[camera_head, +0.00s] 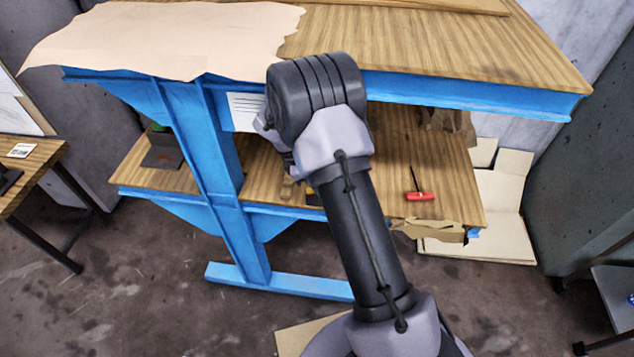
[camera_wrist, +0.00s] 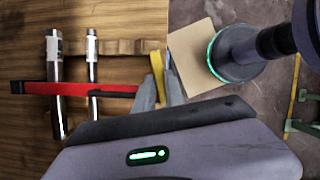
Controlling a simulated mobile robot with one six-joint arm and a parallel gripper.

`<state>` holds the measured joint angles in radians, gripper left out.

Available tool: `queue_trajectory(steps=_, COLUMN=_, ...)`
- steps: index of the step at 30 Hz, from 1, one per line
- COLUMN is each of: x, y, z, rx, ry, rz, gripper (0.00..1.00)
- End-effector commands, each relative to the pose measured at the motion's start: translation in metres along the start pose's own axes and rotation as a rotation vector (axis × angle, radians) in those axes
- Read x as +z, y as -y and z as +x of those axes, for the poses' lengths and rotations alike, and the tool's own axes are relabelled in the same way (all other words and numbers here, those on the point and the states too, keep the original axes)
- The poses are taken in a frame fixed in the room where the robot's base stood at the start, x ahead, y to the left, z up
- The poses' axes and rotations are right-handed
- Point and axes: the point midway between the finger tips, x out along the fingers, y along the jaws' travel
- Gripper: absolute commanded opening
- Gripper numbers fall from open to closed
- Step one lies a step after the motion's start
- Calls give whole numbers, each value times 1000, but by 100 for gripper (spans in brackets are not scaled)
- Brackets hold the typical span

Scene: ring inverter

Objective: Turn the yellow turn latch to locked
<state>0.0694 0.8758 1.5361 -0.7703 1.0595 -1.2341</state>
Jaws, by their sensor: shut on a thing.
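The yellow turn latch (camera_wrist: 157,68) is a narrow yellow piece at the edge of the wooden surface in the wrist view. It points nearly straight up the picture, slightly tilted. My gripper (camera_wrist: 159,84) is shut on it, with one grey finger on each side. The fingers hide its lower part. In the head view my arm hides the gripper; a small yellow patch shows beside the arm at the lower shelf, too small to identify.
A red bar (camera_wrist: 75,88) lies left of my gripper, across two silver cylinders (camera_wrist: 92,72). A blue-framed workbench (camera_head: 450,93) has a lower wooden shelf (camera_head: 385,160) under its top. A red-handled tool (camera_head: 420,196) lies on that shelf. Cardboard (camera_head: 503,205) leans at the right.

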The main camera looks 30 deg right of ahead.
Motion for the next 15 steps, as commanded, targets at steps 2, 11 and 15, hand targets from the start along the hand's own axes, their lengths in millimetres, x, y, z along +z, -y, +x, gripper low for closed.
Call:
queue_trajectory(steps=2, x=0, y=0, z=0, rx=-1, ry=0, rz=1, gripper=0)
queue_trajectory(steps=11, x=0, y=0, z=0, rx=-1, ry=0, rz=1, gripper=26)
queue_trajectory(steps=15, x=0, y=0, z=0, rx=0, ry=0, rz=0, gripper=36)
